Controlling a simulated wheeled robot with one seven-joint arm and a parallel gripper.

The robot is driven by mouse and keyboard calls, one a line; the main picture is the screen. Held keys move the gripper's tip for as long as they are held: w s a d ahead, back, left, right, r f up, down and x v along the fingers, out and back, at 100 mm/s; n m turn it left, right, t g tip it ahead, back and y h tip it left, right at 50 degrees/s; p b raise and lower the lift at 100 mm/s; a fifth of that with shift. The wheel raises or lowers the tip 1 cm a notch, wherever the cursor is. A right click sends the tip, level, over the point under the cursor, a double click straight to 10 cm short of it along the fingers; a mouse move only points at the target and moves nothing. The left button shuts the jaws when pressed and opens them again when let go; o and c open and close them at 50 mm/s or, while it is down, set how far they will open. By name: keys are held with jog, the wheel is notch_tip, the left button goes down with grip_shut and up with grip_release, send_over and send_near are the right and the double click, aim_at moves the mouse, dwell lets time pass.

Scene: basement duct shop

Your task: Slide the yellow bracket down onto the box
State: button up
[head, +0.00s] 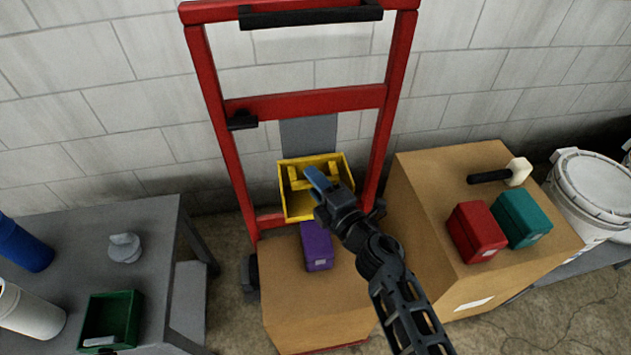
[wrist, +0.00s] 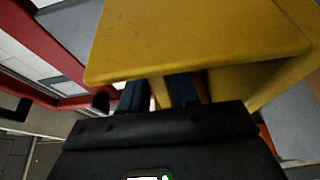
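The yellow bracket (head: 299,208) is a tray-like piece with raised walls and a handle bar, between the uprights of the red frame. The cardboard box (head: 287,300) stands below and in front of it, and the bracket looks higher than the box top. My gripper (head: 318,180) is at the bracket's handle from the front right. In the wrist view the bracket (wrist: 195,40) fills the top. The blue fingers (wrist: 160,92) stand close together with a narrow yellow strip between them, and they appear shut on it. The bracket's underside is hidden.
A purple box (head: 316,247) lies on the cardboard box, just below the bracket. The red frame (head: 220,130) has a grey plate behind the bracket. A larger carton (head: 425,215) at right carries a red box, a teal box and a mallet. A grey table (head: 70,220) stands left.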

grip_shut()
notch_tip(320, 180, down, 13)
jog(key=b, duration=1.1)
jog(key=shift+d+f+b, duration=0.1)
jog(key=shift+f+b, duration=0.05)
jog(key=shift+b, duration=0.25)
jog(key=shift+f, duration=0.15)
grip_release()
jog(key=o, duration=0.3)
